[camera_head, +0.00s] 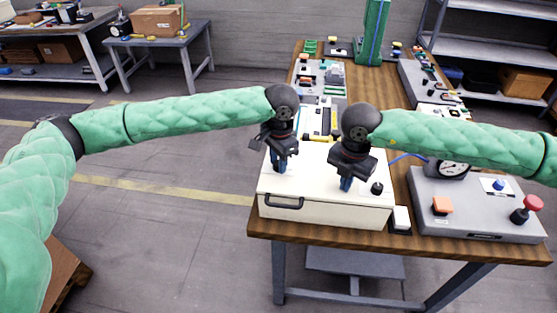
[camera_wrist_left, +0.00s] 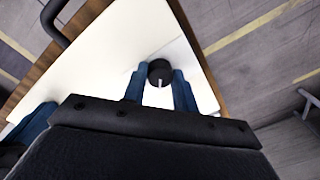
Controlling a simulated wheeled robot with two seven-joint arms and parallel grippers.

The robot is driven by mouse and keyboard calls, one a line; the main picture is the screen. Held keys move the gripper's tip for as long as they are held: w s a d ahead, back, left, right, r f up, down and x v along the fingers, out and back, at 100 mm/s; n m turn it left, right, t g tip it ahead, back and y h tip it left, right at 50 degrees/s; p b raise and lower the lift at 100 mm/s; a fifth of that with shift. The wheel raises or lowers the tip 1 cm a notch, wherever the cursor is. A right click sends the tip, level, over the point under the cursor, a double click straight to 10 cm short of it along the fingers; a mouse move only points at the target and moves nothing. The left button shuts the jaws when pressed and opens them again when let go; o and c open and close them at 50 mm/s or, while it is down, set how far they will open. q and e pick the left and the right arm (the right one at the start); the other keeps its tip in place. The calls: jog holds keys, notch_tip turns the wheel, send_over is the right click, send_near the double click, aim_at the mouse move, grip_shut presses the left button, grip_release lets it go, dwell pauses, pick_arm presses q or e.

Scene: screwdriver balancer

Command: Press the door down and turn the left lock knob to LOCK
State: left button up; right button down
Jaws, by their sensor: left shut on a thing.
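The white door (camera_head: 318,196) is the flat top of a box at the table's near end and looks lowered. My left gripper (camera_head: 279,166) points down at its left part and hides the left knob in the head view. In the left wrist view, the round black left lock knob (camera_wrist_left: 160,70), with a white mark, sits between the blue fingers, and the gripper is shut on it. My right gripper (camera_head: 346,185) points down with its fingertips at the door's near right part; its finger gap is unclear. A second black knob (camera_head: 377,188) is right of it.
A black handle (camera_head: 284,203) is on the box's front. A grey panel (camera_head: 470,213) with an orange button, a gauge and a red knob stands to the right. A small white-topped switch (camera_head: 401,218) sits between. More equipment fills the table behind.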

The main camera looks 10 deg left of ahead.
aim_at(277, 165)
pick_arm(q)
jog(key=m, duration=1)
jog(key=shift+w+a+m+h, duration=0.1)
jog(key=shift+m+h, duration=0.2)
dwell(0.4)
jog(key=o, duration=1)
jog(key=shift+r, duration=0.1)
jog(key=r, duration=1.1)
jog(key=shift+s+a+r, duration=0.1)
jog(key=shift+s+r, duration=0.2)
jog(key=shift+r, duration=0.1)
